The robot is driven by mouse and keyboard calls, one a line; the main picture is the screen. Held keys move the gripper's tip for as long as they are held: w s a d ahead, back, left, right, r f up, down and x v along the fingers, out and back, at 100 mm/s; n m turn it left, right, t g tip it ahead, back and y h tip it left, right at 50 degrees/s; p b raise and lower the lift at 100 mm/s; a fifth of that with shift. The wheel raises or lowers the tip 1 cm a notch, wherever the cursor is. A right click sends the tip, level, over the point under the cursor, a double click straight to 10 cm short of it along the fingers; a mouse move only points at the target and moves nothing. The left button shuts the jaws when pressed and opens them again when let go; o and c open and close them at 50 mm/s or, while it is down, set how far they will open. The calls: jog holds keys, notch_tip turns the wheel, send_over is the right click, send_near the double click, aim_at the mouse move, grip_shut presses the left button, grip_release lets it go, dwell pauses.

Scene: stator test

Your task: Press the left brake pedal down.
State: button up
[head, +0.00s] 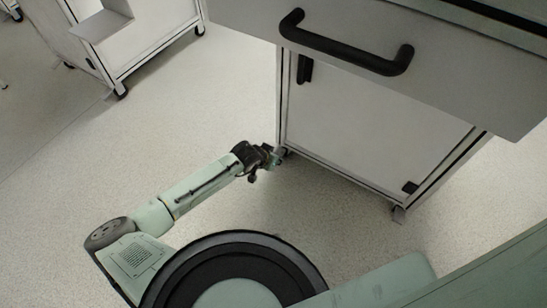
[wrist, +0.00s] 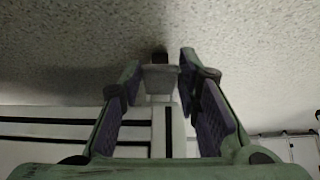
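The cabinet's left front caster (head: 283,152) sits at the foot of its left front corner post. My gripper (head: 272,156) is low at this corner, just left of the caster and partly covering it. In the wrist view my gripper (wrist: 160,64) is open, with its two fingers apart. A light grey caster bracket (wrist: 159,80) with a small dark part (wrist: 160,56) shows between the fingers. The dark part may be the wheel or the left brake pedal; I cannot tell which. I cannot tell whether the fingers touch it.
The cabinet (head: 370,120) has a drawer with a black handle (head: 345,48) above its door. Its right front caster (head: 398,213) stands on the speckled floor (head: 130,170). Another wheeled unit (head: 150,40) is at upper left. The floor left of my arm is clear.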

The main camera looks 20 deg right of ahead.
jog(key=o, duration=0.4)
jog(key=shift+o, duration=0.2)
jog(key=v, duration=1.2)
